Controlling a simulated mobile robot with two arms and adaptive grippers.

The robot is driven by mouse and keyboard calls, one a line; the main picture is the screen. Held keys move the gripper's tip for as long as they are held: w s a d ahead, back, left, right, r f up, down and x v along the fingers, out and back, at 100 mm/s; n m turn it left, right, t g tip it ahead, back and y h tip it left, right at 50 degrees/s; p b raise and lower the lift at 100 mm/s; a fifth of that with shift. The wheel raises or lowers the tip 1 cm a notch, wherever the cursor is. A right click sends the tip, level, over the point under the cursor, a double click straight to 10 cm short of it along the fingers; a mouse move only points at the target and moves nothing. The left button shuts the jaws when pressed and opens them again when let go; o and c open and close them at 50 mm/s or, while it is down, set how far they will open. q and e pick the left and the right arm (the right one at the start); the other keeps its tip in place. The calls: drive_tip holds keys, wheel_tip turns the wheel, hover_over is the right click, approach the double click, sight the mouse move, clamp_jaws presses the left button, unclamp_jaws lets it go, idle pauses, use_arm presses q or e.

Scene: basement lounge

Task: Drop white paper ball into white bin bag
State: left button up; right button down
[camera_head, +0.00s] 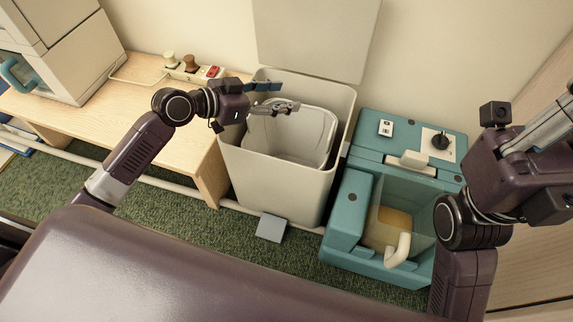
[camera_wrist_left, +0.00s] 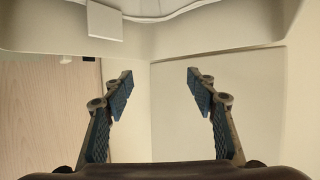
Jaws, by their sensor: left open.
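The white bin bag (camera_head: 296,125) lines the open pale bin (camera_head: 275,177). Folds of it also show at the top of the left wrist view (camera_wrist_left: 150,8). My left gripper (camera_head: 277,97) is over the bin opening, its fingers spread with nothing between them; the left wrist view shows the same empty gap (camera_wrist_left: 158,82). The white paper ball does not show in either view. The bottom of the bag is too hard to make out to tell what lies in it. Of my right arm only links show at the right; its fingers are not seen.
A teal machine (camera_head: 345,205) with a clear front stands right of the bin. A wooden table (camera_head: 130,105) with a power strip (camera_head: 193,69) is on the left. The bin's raised lid (camera_head: 312,35) is against the wall. The pedal (camera_head: 271,227) juts over green carpet.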

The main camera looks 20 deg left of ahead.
use_arm(q)
drive_tip(key=v, duration=1.1)
drive_tip(key=shift+s+a, duration=0.1)
